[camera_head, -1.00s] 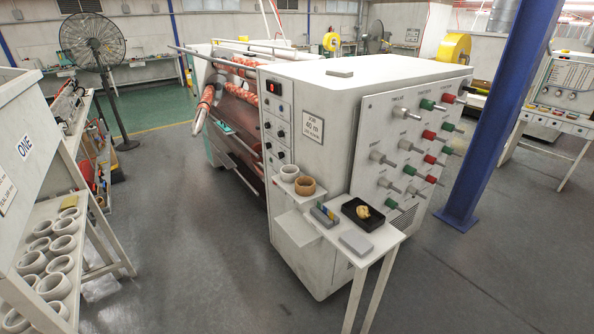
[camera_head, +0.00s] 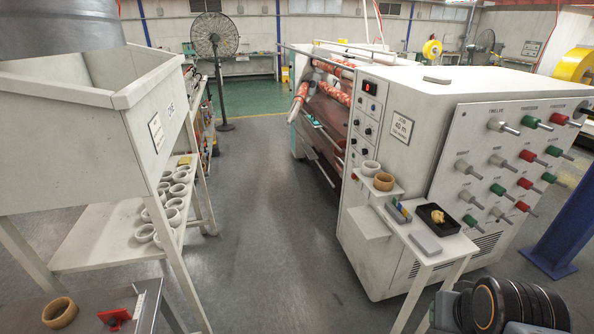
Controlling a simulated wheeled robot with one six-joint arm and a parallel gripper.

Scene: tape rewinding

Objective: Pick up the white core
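Several white cores (camera_head: 172,216) stand as short rings on the lower shelf of the white rack at left. Another white core (camera_head: 370,167) sits on the small shelf on the machine's side, beside a brown core (camera_head: 384,181). A second brown core (camera_head: 60,312) lies on a grey table at the bottom left. My gripper is not in view, so its state and what it might hold are hidden.
The white machine (camera_head: 440,90) stands at right, with a side table (camera_head: 448,246) holding a black tray (camera_head: 446,219). A dark ringed object (camera_head: 512,304) fills the bottom right corner. Grey floor (camera_head: 275,230) is open between rack and machine. A fan (camera_head: 214,36) stands behind.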

